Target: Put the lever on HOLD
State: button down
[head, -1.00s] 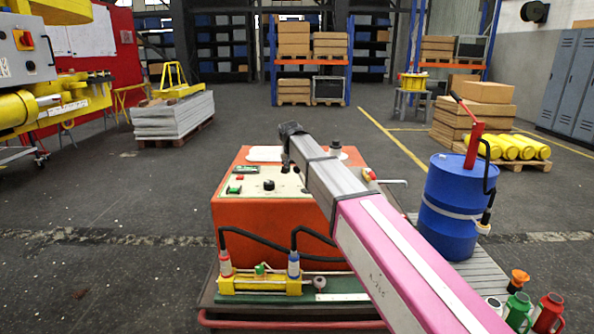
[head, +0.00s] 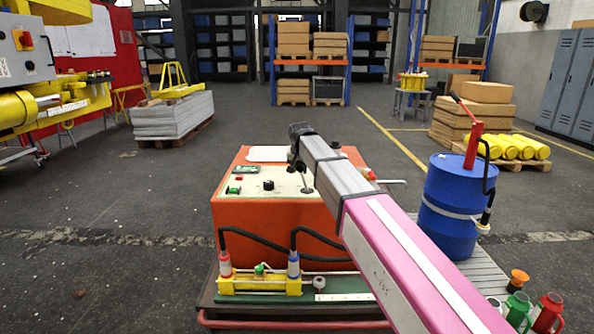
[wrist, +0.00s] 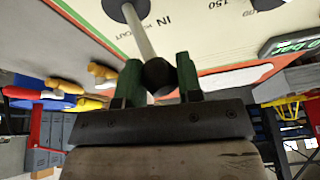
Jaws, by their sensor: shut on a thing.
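The lever (wrist: 143,38) is a pale rod with a black knob and a round dark base on the cream panel (wrist: 70,12). In the wrist view my gripper (wrist: 158,78) has its two green fingers on either side of the knob, shut on it. The rod is tilted in that view. Lettering reading IN and OUT shows beside the lever; a HOLD mark cannot be made out. In the head view the lever (head: 305,180) shows small at the right of the orange console's (head: 280,225) top, below the end of my arm. My fingers cannot be made out there.
A green display (wrist: 292,42) is on the panel. A black knob (head: 268,185) and a green button (head: 233,190) sit left of the lever. A yellow cylinder unit (head: 260,285) with hoses is in front. A blue drum (head: 447,205) stands at the right.

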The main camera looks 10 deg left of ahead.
jog(key=shift+w+d+r+m+g+y, duration=0.1)
jog(key=shift+w+d+m+g+y, duration=0.05)
jog(key=shift+d+y, duration=0.4)
jog(key=shift+w+d+r+m+g+y, duration=0.1)
jog(key=shift+d+m+g+y, duration=0.05)
jog(key=shift+d+y, duration=0.4)
jog(key=shift+w+d, duration=0.1)
jog(key=shift+d, duration=0.4)
jog(key=c, duration=0.8)
grip_release()
jog(key=v, duration=1)
jog(key=shift+r, duration=0.35)
jog(key=shift+s, duration=0.2)
